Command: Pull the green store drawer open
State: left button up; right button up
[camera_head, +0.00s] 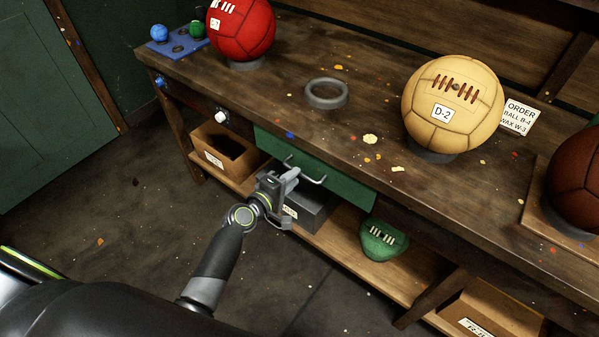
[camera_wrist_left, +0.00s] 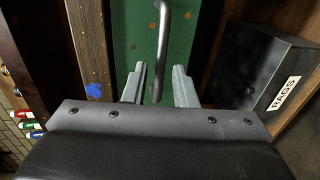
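The green drawer (camera_head: 345,183) is set under the workbench top, and its front looks flush with the bench. A grey bar handle (camera_head: 316,180) stands out from its front. My left gripper (camera_head: 291,174) is at the handle in the head view. In the left wrist view, the handle (camera_wrist_left: 163,40) runs down between the two fingers of my left gripper (camera_wrist_left: 158,84), in front of the green drawer front (camera_wrist_left: 128,35). The fingers are apart, with a gap on each side of the bar. My right gripper is out of view.
The workbench (camera_head: 300,125) carries a red ball (camera_head: 240,28), a cream ball (camera_head: 452,103), a brown ball (camera_head: 578,180) and an empty grey ring (camera_head: 326,93). On the lower shelf are a dark RAGS box (camera_wrist_left: 258,65), a cardboard box (camera_head: 225,152) and a green deflated ball (camera_head: 383,240).

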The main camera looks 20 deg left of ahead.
pick_arm(q)
jog(key=shift+x, duration=1.9)
jog(key=shift+c, duration=0.2)
grip_shut()
